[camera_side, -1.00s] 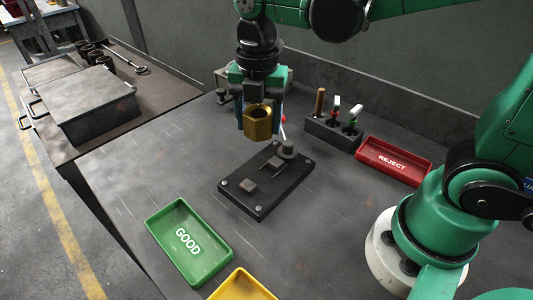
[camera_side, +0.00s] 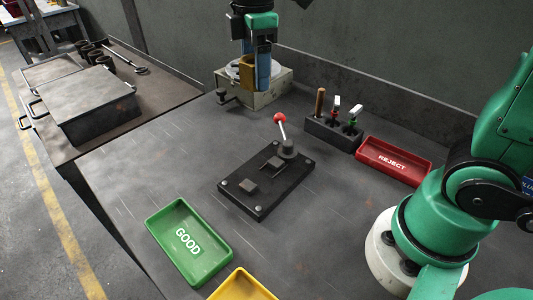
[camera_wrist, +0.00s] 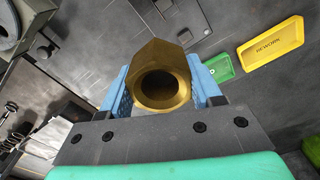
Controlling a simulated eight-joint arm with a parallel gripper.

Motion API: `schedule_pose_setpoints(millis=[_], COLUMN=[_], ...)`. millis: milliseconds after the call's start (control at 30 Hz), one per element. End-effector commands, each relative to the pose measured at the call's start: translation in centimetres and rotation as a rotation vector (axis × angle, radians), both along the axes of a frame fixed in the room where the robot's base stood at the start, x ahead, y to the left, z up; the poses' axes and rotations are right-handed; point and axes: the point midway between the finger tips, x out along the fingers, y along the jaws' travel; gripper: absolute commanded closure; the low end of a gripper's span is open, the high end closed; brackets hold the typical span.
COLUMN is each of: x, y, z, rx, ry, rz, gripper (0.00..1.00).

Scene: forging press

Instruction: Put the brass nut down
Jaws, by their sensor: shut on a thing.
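The brass nut (camera_wrist: 162,78) is between the blue fingers of my gripper (camera_wrist: 160,92) in the wrist view, its bore facing the camera. In the side view my gripper (camera_side: 256,72) is shut on the nut (camera_side: 246,72), at the back of the bench. There the nut is partly hidden by a finger. It is in front of or over a grey box-shaped unit with a round pale top (camera_side: 268,92); I cannot tell whether they touch.
A black clamp fixture with a red-knobbed lever (camera_side: 266,181) stands mid-bench. A green GOOD tray (camera_side: 165,228), a yellow tray (camera_side: 243,284), a red REJECT tray (camera_side: 421,175) and a tool holder (camera_side: 331,134) surround it. The bench left of the fixture is clear.

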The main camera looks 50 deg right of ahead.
Motion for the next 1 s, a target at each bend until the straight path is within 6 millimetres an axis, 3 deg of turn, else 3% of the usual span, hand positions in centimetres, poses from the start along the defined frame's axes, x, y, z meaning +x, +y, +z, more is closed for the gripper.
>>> schedule_pose_setpoints(millis=[100,300,533,667,767,1000], x=[0.9,1.9,2.5,3.0,3.7,3.6], y=[-0.9,-2.2,-3.0,-1.8,1.1,11.7], z=[-0.8,-1.9,-2.5,-2.4,-1.9,-0.3], rx=[0.0,0.0,0.0,0.0,0.0,0.0], ry=[0.0,0.0,0.0,0.0,0.0,0.0], rz=[-0.325,-0.807,-1.098,-1.079,-0.945,-0.465], gripper=[1.0,1.0,1.0,1.0,1.0,1.0])
